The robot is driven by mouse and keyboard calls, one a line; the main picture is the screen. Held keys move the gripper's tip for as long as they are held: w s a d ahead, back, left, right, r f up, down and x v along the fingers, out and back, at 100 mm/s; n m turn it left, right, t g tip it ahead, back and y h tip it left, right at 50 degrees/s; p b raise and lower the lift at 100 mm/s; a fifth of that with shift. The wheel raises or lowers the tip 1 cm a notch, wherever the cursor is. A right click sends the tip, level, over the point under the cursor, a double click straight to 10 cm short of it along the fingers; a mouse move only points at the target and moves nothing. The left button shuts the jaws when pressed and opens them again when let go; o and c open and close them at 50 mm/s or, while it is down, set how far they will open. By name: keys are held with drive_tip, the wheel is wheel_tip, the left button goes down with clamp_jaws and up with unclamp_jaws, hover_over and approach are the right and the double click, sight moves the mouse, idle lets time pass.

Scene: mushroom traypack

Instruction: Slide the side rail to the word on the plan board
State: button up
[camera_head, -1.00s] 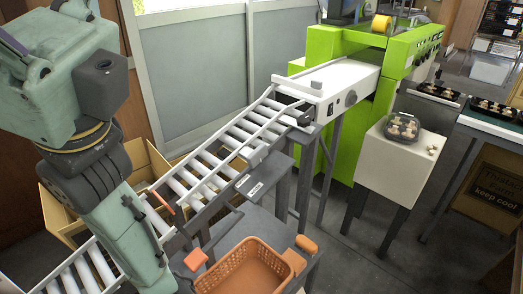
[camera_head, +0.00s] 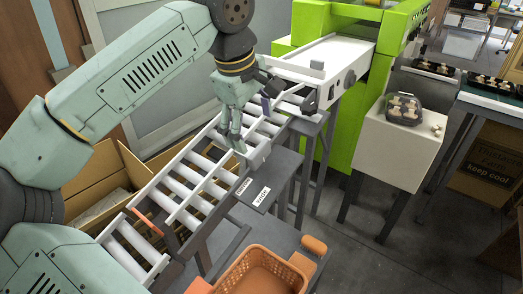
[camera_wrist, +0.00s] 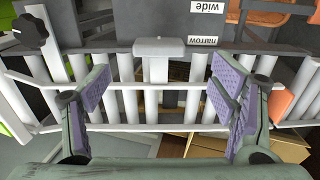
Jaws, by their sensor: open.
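The side rail (camera_head: 214,170) is a long white bar running along the roller conveyor; it also shows in the wrist view (camera_wrist: 110,52). A white T-shaped handle block (camera_wrist: 158,50) sits on it, and it shows in the head view (camera_head: 260,152). A dark plate beside the rail bears two small labels, "narrow" (camera_wrist: 203,41) nearer the rail and "wide" (camera_wrist: 208,7) farther out. My gripper (camera_wrist: 160,92) is open above the conveyor, its purple-padded fingers on either side of the handle's line, with nothing held. I cannot make out a plan board.
Rollers (camera_head: 180,190) slope below my gripper. A black knob (camera_wrist: 30,28) stands by the rail's upper end. An orange basket (camera_head: 262,270) is in front, a green machine (camera_head: 370,130) behind. A white stand (camera_head: 395,145) carries a mushroom tray (camera_head: 404,108). Cardboard boxes (camera_head: 100,180) lie beyond the conveyor.

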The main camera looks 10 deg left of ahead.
sight(260, 150)
drive_tip(key=p+x, duration=0.1)
drive_tip(key=x, duration=0.8)
drive_tip(key=shift+d+f, duration=0.2)
drive_tip(key=shift+f, duration=0.1)
drive_tip(key=shift+c, duration=0.5)
drive_tip(key=c, duration=1.6)
drive_tip(key=d+b, duration=0.1)
drive_tip(key=s+d+b, duration=0.1)
drive_tip(key=d, duration=0.1)
drive_tip(key=d+b, duration=0.1)
drive_tip(key=d, duration=0.1)
drive_tip(key=shift+s+f, duration=0.1)
drive_tip(key=shift+s, duration=0.4)
drive_tip(key=o, duration=1.7)
